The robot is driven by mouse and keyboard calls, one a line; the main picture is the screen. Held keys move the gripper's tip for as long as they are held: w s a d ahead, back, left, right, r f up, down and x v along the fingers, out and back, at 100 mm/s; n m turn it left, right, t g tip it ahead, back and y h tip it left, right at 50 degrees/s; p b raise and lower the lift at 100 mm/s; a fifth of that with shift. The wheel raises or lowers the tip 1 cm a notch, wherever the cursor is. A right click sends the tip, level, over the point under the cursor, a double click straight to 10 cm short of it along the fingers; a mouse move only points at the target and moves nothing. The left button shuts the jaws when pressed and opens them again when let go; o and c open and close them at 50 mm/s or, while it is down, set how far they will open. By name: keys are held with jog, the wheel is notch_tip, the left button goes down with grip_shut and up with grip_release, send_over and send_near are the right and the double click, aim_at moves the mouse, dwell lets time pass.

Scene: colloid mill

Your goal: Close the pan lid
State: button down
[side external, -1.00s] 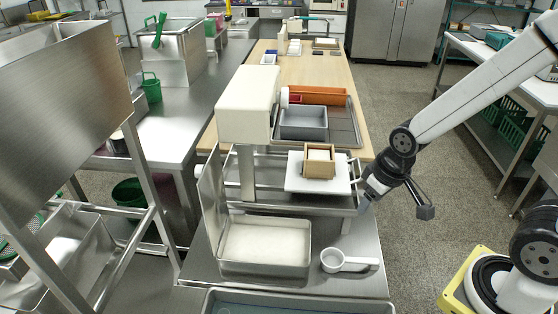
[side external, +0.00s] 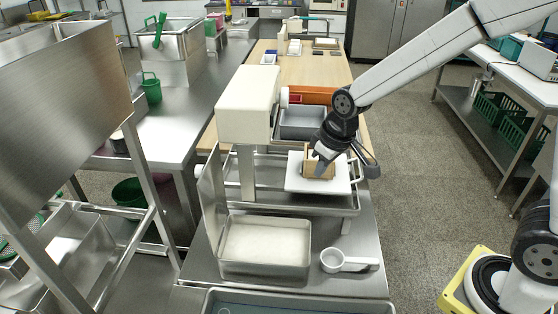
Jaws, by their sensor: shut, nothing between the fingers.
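A rectangular steel pan (side external: 265,267) stands on the steel bench, holding a flat white layer. Its lid (side external: 211,198) appears to be the upright metal panel at the pan's left edge, raised so the pan is open. My gripper (side external: 320,170) is shut and empty, pointing down at a small wooden box (side external: 310,158) on a white board (side external: 300,183). The gripper and wrist hide most of the box; I cannot tell whether they touch it. The gripper is above and to the right of the pan, apart from the lid.
A cream machine head on a post (side external: 248,103) stands between the lid and the board. A white handled scoop (side external: 335,261) lies right of the pan. A grey bin (side external: 300,124) sits behind my wrist. A blue-grey tray (side external: 300,304) is at the front edge.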

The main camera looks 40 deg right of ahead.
jog(key=w+a+r+n+y, duration=0.1)
jog(key=w+a+r+n, duration=0.2)
jog(key=w+a, duration=0.7)
jog(key=w+a+r+n+y, duration=0.1)
jog(key=w+a+r+n, duration=0.3)
jog(key=w+a, duration=0.6)
jog(key=shift+a+r+y, duration=0.4)
jog(key=shift+a+r, duration=0.05)
jog(key=shift+r, duration=0.45)
notch_tip(320, 180, down, 9)
jog(key=shift+f, duration=0.2)
jog(key=shift+d, duration=0.1)
jog(key=shift+s+d, duration=0.1)
jog(key=shift+d, duration=0.05)
dwell(0.3)
